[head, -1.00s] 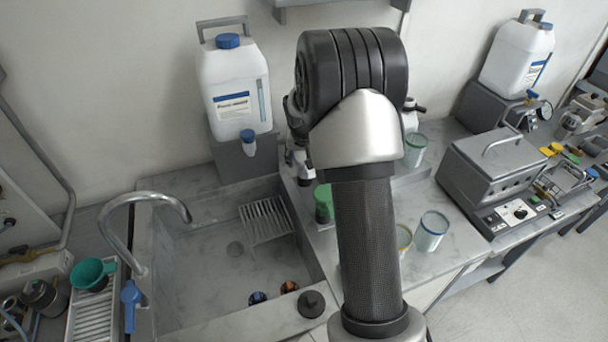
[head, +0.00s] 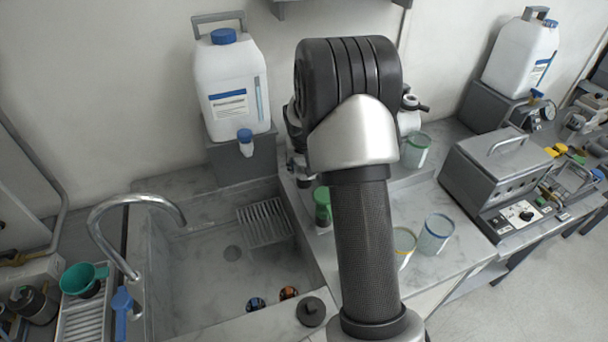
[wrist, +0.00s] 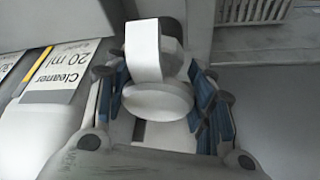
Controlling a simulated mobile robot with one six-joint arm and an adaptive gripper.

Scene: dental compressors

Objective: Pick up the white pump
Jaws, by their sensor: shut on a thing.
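The white pump (wrist: 157,100) shows in the wrist view as a pale round body with a white upright piece on top. My gripper (wrist: 163,92) has its blue-padded fingers on both sides of it and is shut on it. The pump's lower part is hidden by the gripper.
A labelled Cleaner pack (wrist: 52,85) lies close left of the gripper.

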